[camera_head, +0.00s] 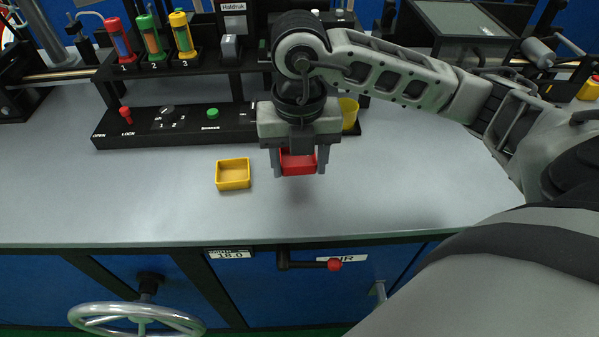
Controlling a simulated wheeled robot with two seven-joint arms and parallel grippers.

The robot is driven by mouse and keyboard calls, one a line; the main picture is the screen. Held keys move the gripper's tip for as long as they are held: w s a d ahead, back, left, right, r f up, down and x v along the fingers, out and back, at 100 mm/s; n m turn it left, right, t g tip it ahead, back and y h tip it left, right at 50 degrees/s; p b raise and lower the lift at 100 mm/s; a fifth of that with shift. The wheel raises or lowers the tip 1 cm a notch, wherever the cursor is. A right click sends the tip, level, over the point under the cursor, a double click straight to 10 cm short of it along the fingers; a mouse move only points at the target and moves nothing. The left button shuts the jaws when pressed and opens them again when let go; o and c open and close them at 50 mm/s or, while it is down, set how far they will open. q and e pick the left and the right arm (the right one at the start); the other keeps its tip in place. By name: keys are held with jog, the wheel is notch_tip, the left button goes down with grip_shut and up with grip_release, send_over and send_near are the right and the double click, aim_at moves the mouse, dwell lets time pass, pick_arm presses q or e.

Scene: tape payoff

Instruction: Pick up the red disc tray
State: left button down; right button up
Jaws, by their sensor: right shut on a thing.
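The red disc tray (298,165) is a small red box between the two fingers of my right gripper (299,170). The gripper points down and is shut on the tray. A shadow lies on the grey bench top below, and the tray seems to be held a little above it. The gripper hides the tray's upper back part. My left gripper is not in view.
A yellow square tray (233,187) sits on the bench (120,205) left of my gripper. A yellow cup (348,113) stands behind it. A black control panel (180,138) and coloured cylinders (152,37) are at the back. The front bench is clear.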

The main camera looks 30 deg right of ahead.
jog(key=w+d+r, duration=0.7)
jog(key=w+r, duration=0.2)
jog(key=w, duration=0.2)
jog(key=s+a+b, duration=0.2)
jog(key=s+a, duration=0.4)
jog(key=s, duration=0.6)
jog(key=shift+m, duration=0.3)
jog(key=w+d+f, duration=0.2)
jog(key=w, duration=0.1)
jog(key=w+d+f, duration=0.2)
jog(key=w+f, duration=0.1)
jog(key=w, duration=0.1)
jog(key=w+d+f, duration=0.2)
jog(key=w+f, duration=0.1)
jog(key=shift+w+d, duration=0.25)
jog(key=shift+w, duration=0.1)
jog(key=shift+w+d+f, duration=0.2)
jog(key=shift+w+f, duration=0.15)
jog(key=shift+f, duration=0.05)
notch_tip(320, 180, down, 2)
jog(key=shift+w+d+f+p, duration=0.1)
jog(key=shift+f+p, duration=0.15)
jog(key=shift+p, duration=0.05)
jog(key=shift+f, duration=0.5)
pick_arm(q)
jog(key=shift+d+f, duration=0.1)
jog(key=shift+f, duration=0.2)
